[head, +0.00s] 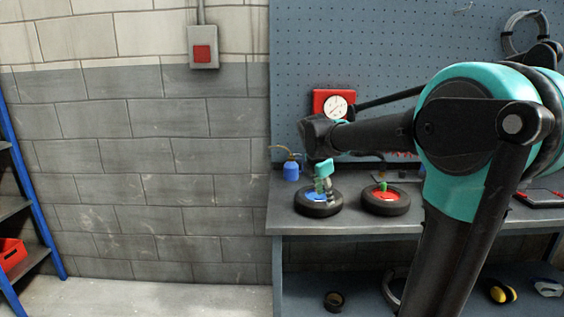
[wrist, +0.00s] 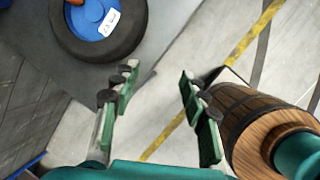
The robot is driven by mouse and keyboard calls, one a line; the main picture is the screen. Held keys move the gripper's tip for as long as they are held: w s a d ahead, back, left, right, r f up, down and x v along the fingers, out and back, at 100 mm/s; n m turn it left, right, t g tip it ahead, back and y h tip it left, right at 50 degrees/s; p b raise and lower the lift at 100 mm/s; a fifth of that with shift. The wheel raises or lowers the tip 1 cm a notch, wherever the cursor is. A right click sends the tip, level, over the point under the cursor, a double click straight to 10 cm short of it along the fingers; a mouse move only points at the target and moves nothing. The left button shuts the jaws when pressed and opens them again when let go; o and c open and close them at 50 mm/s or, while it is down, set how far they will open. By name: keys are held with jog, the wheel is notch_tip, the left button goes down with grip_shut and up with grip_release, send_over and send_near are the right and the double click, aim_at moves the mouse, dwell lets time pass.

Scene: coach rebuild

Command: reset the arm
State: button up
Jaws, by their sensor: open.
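My gripper (head: 326,184) hangs at the end of my arm, which reaches left across the workbench in the head view. In that view it overlaps the small wheel with a blue hub (head: 308,207). In the wrist view my gripper (wrist: 158,80) is open, with nothing between its green-padded fingers. The blue-hubbed wheel (wrist: 128,35) shows there at the upper left, outside the fingers. A white label is on its hub, and an orange thing at the top edge is cut off.
The workbench (head: 290,221) also holds a red-hubbed wheel (head: 386,210), a blue oil can (head: 291,170) and a red-backed gauge (head: 337,106). A pegboard (head: 380,50) stands behind. Open floor (head: 160,298) lies left. A wooden barrel-like shape (wrist: 250,120) shows right in the wrist view.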

jog(key=s+d+f+m+y, duration=0.1)
jog(key=s+d+f+m, duration=0.1)
jog(key=s+f+m, duration=0.8)
jog(key=s+d+f+m+y, duration=0.1)
jog(key=s+d+f+m, duration=0.2)
jog(key=s+f+m, duration=0.8)
jog(key=s+m, duration=0.1)
jog(key=s, duration=0.1)
jog(key=shift+s+d+m+t+y, duration=0.15)
jog(key=shift+s+m+t+y, duration=0.15)
jog(key=shift+s+m+t, duration=0.1)
